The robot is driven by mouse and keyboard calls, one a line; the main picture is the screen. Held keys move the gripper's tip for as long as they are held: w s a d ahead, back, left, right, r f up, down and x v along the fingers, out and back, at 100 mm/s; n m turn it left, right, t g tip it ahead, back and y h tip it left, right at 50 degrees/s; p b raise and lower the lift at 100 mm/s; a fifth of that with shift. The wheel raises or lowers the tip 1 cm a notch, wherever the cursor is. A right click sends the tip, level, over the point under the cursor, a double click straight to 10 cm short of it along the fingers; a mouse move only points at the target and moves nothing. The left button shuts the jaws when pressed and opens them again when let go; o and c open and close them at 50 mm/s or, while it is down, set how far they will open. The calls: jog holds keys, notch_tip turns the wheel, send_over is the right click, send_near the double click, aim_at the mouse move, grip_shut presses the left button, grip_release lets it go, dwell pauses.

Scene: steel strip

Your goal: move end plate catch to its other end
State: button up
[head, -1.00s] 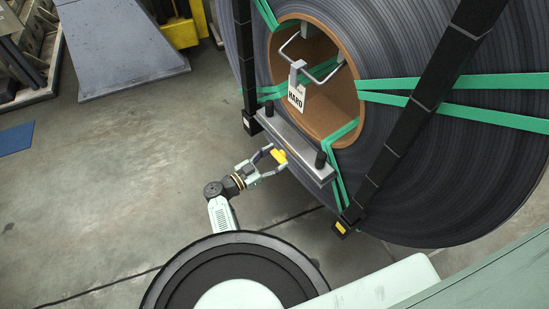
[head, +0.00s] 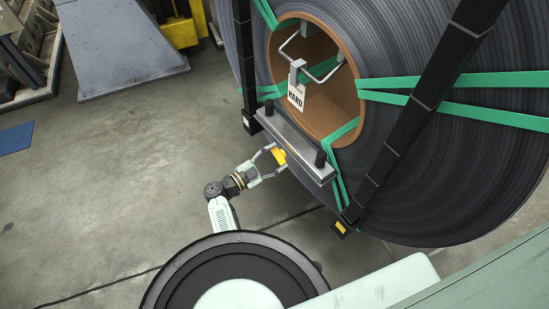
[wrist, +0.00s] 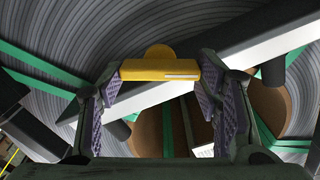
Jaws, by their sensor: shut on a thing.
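The yellow catch (head: 279,156) is at the lower edge of the steel end plate (head: 290,145), near its middle. In the wrist view the catch (wrist: 160,70) is a yellow bar with a rounded tab and a pale slot toward its right end. My gripper (head: 275,157) is shut on the catch, and it also shows in the wrist view (wrist: 160,78) with one purple ridged pad at each end of the bar. The end plate (wrist: 190,75) runs diagonally behind the catch. I cannot tell which end of its travel the catch is at.
A large steel strip coil (head: 440,180) stands behind the plate, bound with green straps (head: 460,84) and black bands (head: 425,100). Black posts (head: 321,158) stick out of the plate. A "HARD" tag (head: 296,97) hangs at the coil's core.

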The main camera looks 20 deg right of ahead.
jog(key=shift+s+d+f+m+b, duration=0.15)
jog(key=shift+m+b, duration=1.35)
jog(key=shift+m, duration=1.65)
jog(key=shift+a+f+m+b, duration=0.1)
jog(key=shift+m+b, duration=1.4)
jog(key=shift+m, duration=1.65)
jog(key=o, duration=1.2)
jog(key=shift+c, duration=0.2)
jog(key=v, duration=1.2)
